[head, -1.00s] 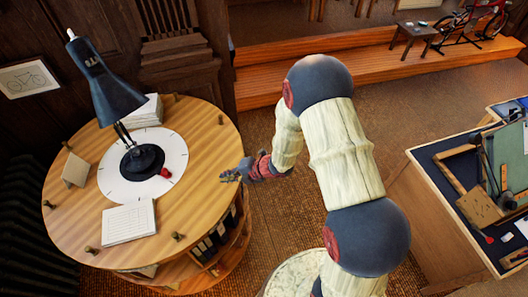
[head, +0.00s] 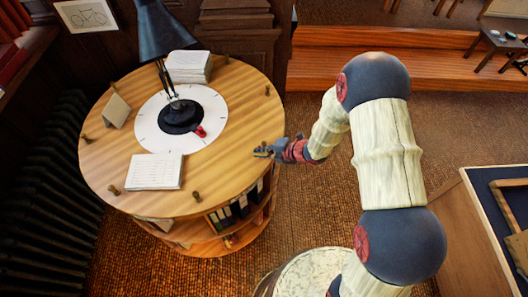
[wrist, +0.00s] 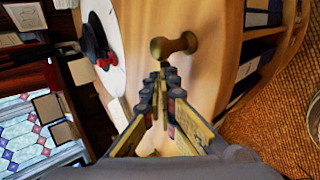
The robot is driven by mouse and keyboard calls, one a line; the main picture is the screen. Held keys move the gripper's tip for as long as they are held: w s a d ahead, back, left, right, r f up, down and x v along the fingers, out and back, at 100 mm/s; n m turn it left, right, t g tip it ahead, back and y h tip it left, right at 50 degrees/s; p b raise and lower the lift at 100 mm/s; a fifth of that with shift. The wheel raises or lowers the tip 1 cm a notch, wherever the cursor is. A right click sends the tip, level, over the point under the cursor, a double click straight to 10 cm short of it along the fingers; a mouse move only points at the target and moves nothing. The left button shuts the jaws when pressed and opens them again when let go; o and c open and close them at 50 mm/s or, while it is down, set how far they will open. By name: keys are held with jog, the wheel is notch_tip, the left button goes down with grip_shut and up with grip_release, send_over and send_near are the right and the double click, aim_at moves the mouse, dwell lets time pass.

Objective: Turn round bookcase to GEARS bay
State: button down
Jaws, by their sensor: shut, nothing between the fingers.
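The round wooden bookcase (head: 225,115) stands at left with brass knobs around its top edge, one at the upper right (head: 267,90) and one at the front (head: 196,196). A white dial disc (head: 150,140) with tick marks and a red pointer (head: 200,131) lies on its top. No GEARS lettering is readable. My gripper (head: 264,152) is at the top's right edge. In the wrist view its fingers (wrist: 160,88) are shut and empty. A brass knob (wrist: 173,45) stands just beyond the fingertips; contact cannot be told.
A dark lamp (head: 180,116) stands on the disc. Binders (head: 238,208) fill the side shelves. A radiator (head: 45,190) is close at left; a drafting board (head: 510,215) is at right.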

jog(key=shift+f+b, duration=0.35)
jog(key=shift+f, duration=0.55)
jog(key=shift+d, duration=0.1)
jog(key=shift+w+d+r+p, duration=0.15)
jog(key=shift+w+d+p, duration=0.4)
jog(key=shift+w, duration=0.3)
jog(key=shift+w+d, duration=0.15)
jog(key=shift+w, duration=0.15)
jog(key=shift+s, duration=0.1)
jog(key=shift+s+a+r+p, duration=0.35)
jog(key=shift+s+r+p, duration=0.15)
jog(key=shift+s, duration=0.05)
